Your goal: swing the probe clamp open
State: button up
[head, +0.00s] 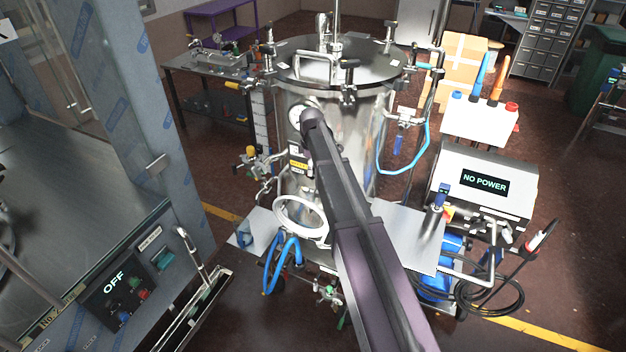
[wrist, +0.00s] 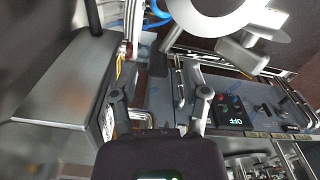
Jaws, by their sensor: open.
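My gripper (wrist: 157,90) shows in the wrist view with its two fingers spread apart and nothing between them. In the head view my arm crosses the middle of the picture in front of the steel vessel, and I cannot make out the gripper there. A white probe with a red band (head: 540,236) stands tilted at the right of the head view, with a black cable near it. I cannot clearly pick out the probe clamp in either view, nor tell whether it is shut.
The steel vessel (head: 362,135) stands on a cart with valves, blue hoses and a white ring (head: 283,207). A white ring (wrist: 228,17) is close ahead in the wrist view. A "NO POWER" box (head: 483,183) is at right, a cabinet with an "OFF" panel (head: 117,290) at left.

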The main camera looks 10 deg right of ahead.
jog(key=shift+f+b, duration=1.45)
jog(key=shift+f, duration=0.3)
